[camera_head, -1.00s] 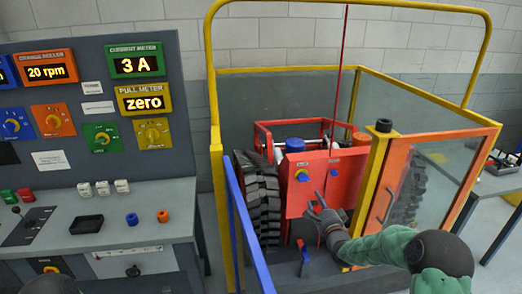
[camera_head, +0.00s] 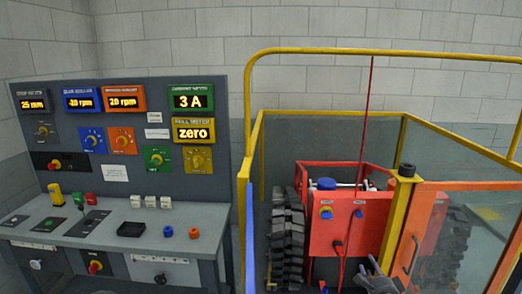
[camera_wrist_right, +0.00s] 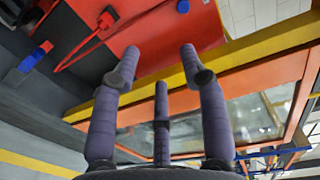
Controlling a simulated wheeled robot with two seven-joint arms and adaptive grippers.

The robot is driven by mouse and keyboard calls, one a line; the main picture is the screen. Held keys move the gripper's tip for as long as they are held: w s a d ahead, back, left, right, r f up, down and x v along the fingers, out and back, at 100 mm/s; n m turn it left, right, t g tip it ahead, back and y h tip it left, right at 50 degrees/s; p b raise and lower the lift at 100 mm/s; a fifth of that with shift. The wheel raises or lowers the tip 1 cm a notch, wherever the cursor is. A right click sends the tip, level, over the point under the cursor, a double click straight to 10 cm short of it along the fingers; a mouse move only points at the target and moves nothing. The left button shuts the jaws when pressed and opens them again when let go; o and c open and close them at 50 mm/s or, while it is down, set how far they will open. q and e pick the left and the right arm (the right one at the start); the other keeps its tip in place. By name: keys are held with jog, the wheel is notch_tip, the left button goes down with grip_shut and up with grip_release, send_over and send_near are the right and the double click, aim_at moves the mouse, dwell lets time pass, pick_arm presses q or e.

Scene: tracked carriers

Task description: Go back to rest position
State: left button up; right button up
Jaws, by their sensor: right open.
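My right gripper (camera_head: 374,270) is low in the head view, at the bottom edge, in front of the red machine box (camera_head: 345,215) and beside the yellow post. Its grey fingers are spread. In the right wrist view the gripper (camera_wrist_right: 158,62) shows several dark fingers apart with nothing between them. The red box, a yellow bar and an orange door frame show beyond them. My right arm is mostly out of the head view.
A yellow-framed cage (camera_head: 405,178) with an orange glazed door (camera_head: 418,235) surrounds the red machine and its black tracks (camera_head: 287,240). A control desk (camera_head: 200,215) with meters and knobs stands at the left. A red cord hangs above the machine.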

jog(key=s+a+f+n+g+y, duration=0.1)
jog(key=s+a+f+n+g, duration=0.15)
jog(key=s+a+f, duration=0.4)
jog(key=s+a+f+n+g+y, duration=0.1)
jog(key=s+a+f+n+g, duration=0.2)
jog(key=f, duration=0.6)
jog(key=s+a+f+n+g+y, duration=0.1)
jog(key=s+a+f+n+g, duration=0.15)
jog(key=a+f, duration=0.45)
pick_arm(q)
jog(key=shift+w+a, duration=0.2)
pick_arm(e)
jog(key=s+a+f+n+g, duration=0.2)
jog(key=s+a+f+g, duration=0.1)
jog(key=s, duration=0.5)
jog(key=s+a+f+n+g+y, duration=0.1)
jog(key=s+a+f+n+g, duration=0.2)
jog(key=s, duration=0.6)
jog(key=s+a+f+n+g+y, duration=0.1)
jog(key=s+a+f+n+g, duration=0.1)
jog(key=s+a+f, duration=0.3)
jog(key=s+g, duration=0.1)
jog(key=s, duration=0.2)
jog(key=shift+s+n, duration=0.3)
jog(key=shift+n, duration=0.1)
